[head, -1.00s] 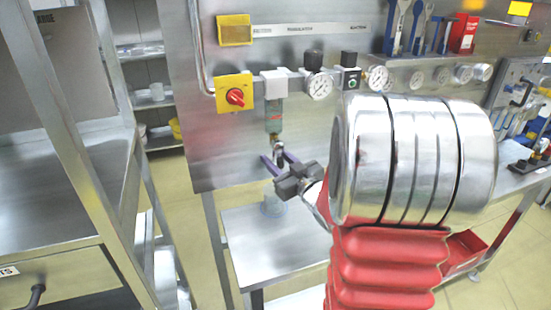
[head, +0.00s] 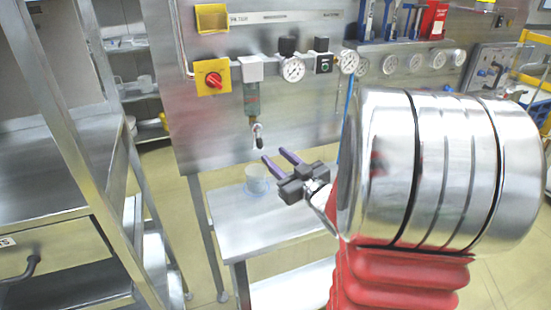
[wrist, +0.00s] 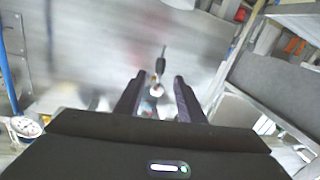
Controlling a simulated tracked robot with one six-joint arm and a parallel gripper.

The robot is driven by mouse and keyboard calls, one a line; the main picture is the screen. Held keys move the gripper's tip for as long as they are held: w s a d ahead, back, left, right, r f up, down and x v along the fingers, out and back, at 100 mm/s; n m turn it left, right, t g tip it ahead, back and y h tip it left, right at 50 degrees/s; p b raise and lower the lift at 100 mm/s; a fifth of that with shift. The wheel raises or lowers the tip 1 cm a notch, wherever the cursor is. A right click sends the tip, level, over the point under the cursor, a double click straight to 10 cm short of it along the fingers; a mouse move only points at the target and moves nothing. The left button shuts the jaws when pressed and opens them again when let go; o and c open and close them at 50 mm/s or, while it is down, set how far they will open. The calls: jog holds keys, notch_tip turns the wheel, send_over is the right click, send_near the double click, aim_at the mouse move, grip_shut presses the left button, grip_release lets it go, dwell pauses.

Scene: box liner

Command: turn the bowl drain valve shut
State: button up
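The bowl drain valve (head: 257,136) hangs under the clear filter bowl (head: 251,98) on the steel panel. Its small dark lever looks roughly in line with the outlet; I cannot tell whether the valve is shut. My gripper (head: 275,155) is in front of it, lower and to the right in the head view, with its two purple-grey fingers apart and nothing between them. In the wrist view the valve (wrist: 157,90) with its black lever shows between the fingertips (wrist: 160,80), apparently beyond them. No contact is visible.
A clear cup (head: 256,180) stands on the steel bench (head: 225,222) below the valve. A red rotary switch (head: 213,80) and pressure gauges (head: 292,69) sit on the panel above. A steel rack (head: 45,150) stands at left.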

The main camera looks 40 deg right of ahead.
jog(key=shift+c, duration=0.6)
jog(key=shift+w+a, duration=0.1)
jog(key=shift+w, duration=0.05)
jog(key=shift+c, duration=1.4)
jog(key=shift+w+a+r+g+h, duration=0.3)
jog(key=shift+g+h, duration=0.1)
jog(key=shift+g, duration=0.1)
jog(key=c, duration=0.3)
jog(key=shift+a+r+g, duration=0.1)
jog(key=shift+a+g, duration=0.1)
jog(key=shift+g, duration=0.2)
jog(key=shift+c, duration=0.7)
jog(key=shift+s+a+r+m+g+h, duration=0.1)
jog(key=shift+a+r+m+g+h, duration=0.1)
jog(key=shift+a+g+h, duration=0.15)
jog(key=shift+a+r+m+g+h, duration=0.1)
jog(key=shift+a+m+g+h, duration=0.15)
jog(key=shift+h, duration=0.2)
grip_shut()
jog(key=s+a+f+g+y, duration=0.2)
jog(key=s+a+g, duration=0.7)
jog(key=s+a, duration=1.2)
jog(key=shift+a+y, duration=0.2)
jog(key=shift+y, duration=0.5)
